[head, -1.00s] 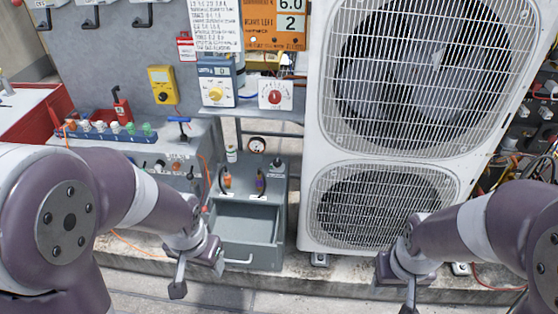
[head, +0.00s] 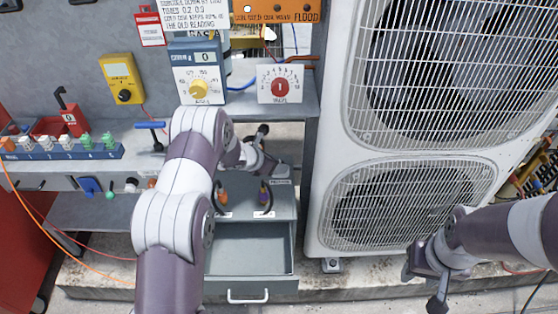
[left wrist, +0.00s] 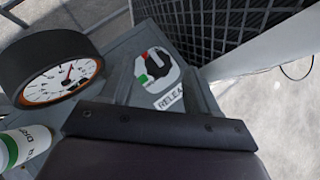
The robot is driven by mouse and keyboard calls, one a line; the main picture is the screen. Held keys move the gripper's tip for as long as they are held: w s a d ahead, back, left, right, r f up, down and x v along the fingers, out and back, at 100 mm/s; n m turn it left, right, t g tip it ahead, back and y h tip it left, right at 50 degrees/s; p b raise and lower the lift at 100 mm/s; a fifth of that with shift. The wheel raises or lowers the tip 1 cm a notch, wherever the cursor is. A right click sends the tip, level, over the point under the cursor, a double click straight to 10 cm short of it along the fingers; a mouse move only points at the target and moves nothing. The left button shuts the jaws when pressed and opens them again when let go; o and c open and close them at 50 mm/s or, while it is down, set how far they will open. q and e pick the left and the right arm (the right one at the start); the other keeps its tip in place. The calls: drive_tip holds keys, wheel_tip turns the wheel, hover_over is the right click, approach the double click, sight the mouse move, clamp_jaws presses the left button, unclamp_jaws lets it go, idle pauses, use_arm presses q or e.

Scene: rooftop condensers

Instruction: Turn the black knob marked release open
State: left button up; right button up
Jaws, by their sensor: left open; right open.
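The release plate (left wrist: 157,70), white with red and green marks, shows in the left wrist view above a partly covered "RELEASE" label (left wrist: 171,97). The black knob (left wrist: 158,60) stands on that plate; the angle makes its turn hard to read. In the head view its label (head: 281,182) is on the grey cabinet top, right beside my left gripper (head: 265,151), which mostly hides the knob. My left gripper is open, and its dark finger fills the bottom of the wrist view, close to the plate with nothing held. My right gripper (head: 424,288) is open and empty before the condenser.
A black-rimmed gauge (left wrist: 58,68) and a white-green can (left wrist: 25,146) stand beside the release plate. The open drawer (head: 248,282) sits below. The white condenser (head: 325,150) bounds the right side. A shelf with a red-knob box (head: 280,84) is above.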

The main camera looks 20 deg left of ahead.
use_arm(q)
drive_tip(key=shift+x, duration=1.1)
drive_tip(key=shift+w+a+f, duration=0.1)
drive_tip(key=shift+w+f, duration=0.15)
drive_tip(key=shift+f, duration=0.1)
drive_tip(key=shift+r, duration=0.1)
